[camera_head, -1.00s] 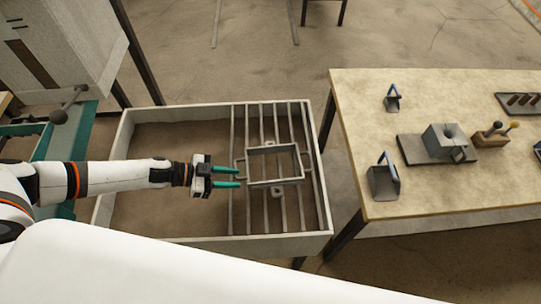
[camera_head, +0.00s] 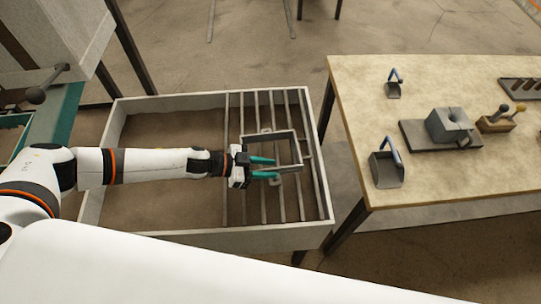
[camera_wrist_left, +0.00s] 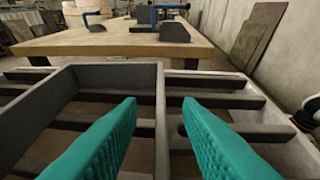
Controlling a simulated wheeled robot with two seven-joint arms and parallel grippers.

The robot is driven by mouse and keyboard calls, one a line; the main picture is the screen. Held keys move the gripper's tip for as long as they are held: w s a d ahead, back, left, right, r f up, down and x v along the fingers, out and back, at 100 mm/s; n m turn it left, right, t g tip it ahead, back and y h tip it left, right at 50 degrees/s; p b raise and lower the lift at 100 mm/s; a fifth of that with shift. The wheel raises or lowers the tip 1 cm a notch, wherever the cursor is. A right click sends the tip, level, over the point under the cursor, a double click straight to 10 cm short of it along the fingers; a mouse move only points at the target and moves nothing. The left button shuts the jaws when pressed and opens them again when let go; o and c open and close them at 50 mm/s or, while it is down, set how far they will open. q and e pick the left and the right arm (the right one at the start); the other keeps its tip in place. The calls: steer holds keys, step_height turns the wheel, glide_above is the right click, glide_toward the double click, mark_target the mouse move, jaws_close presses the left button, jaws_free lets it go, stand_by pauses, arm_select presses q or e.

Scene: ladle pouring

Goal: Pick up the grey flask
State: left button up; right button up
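The grey flask (camera_head: 285,133) is an open rectangular frame with small side handles. It rests on the bars of the sand bin in the camera_head view. My left gripper (camera_head: 264,168) is open, with teal fingers reaching over the flask's near left corner. In the left wrist view a flask wall (camera_wrist_left: 160,95) runs away between the two spread fingers (camera_wrist_left: 160,125), with gaps on both sides. I cannot tell how deep the fingers sit beside this wall. The fingers hide part of the flask's near side in the camera_head view. My right gripper is not in view.
The shallow bin (camera_head: 168,99) has raised walls and several bars (camera_head: 229,115). A wooden table (camera_head: 445,80) stands to the right, with blue-handled scoops (camera_head: 388,173), a grey block (camera_head: 450,125) and other tools. A machine with a ball-ended lever (camera_head: 37,95) stands at the left.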

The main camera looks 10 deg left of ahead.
arm_select(q)
steer(key=shift+r, duration=0.15)
jaws_close()
